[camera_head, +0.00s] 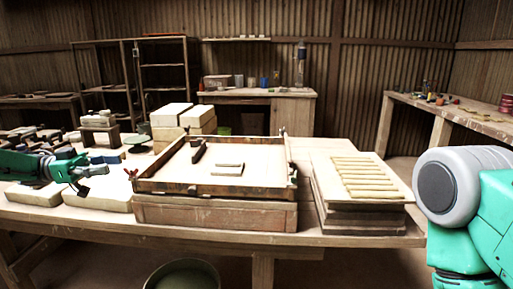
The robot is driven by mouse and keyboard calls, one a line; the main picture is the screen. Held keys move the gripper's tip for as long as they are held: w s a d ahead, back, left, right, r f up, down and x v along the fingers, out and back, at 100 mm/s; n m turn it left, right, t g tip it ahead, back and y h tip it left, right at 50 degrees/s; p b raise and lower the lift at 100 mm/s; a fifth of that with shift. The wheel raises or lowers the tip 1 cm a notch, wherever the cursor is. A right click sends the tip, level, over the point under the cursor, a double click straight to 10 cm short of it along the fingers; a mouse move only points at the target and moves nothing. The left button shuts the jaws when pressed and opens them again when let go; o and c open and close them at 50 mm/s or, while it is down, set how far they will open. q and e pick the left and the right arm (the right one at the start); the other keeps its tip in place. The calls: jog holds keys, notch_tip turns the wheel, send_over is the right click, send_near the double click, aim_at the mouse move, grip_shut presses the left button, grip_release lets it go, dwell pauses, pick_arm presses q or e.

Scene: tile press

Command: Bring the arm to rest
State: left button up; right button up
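My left gripper (92,180) reaches in from the left, above pale blocks (100,199) at the table's left front. Its dark fingers look apart, with nothing seen between them. My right arm shows only as a grey and teal link at the right edge; its gripper is outside the view. The tile press (215,190), a shallow wooden tray-like frame on a thick wooden base, stands mid-table to the right of my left gripper and apart from it. A dark bar (198,151) and a small pale tile (228,169) lie inside the frame.
A slatted board (362,178) lies on a stack at the right of the table (330,239). Pale blocks (172,113) are piled behind the press. Dark pieces crowd the far left. A green bucket (182,275) stands on the floor in front. A side bench (455,115) is at right.

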pick_arm(q)
jog(key=w+d+f+n+t+y, duration=0.1)
jog(key=w+d+f+n+t, duration=0.3)
jog(key=d+f+n+t, duration=0.55)
jog(key=s+d+f+n+t+y, duration=0.1)
jog(key=d+f+n+t+y, duration=0.15)
jog(key=f, duration=0.25)
jog(key=s+d+f+n+t+y, duration=0.1)
jog(key=s+f+n+t+y, duration=0.1)
jog(key=f+y, duration=0.3)
jog(key=s+f+n+g+y+p, duration=0.1)
jog(key=s+f+n+g+y, duration=0.3)
jog(key=s+f, duration=0.95)
jog(key=s+a+f+g+y, duration=0.2)
jog(key=s+g, duration=0.1)
jog(key=s, duration=0.6)
jog(key=s+a+f+g+y, duration=0.2)
jog(key=s+g, duration=0.1)
jog(key=s, duration=0.7)
jog(key=s+a+f+g+y, duration=0.2)
jog(key=s+g, duration=0.1)
jog(key=s, duration=0.7)
jog(key=shift+y+p, duration=0.3)
jog(key=shift+y, duration=0.05)
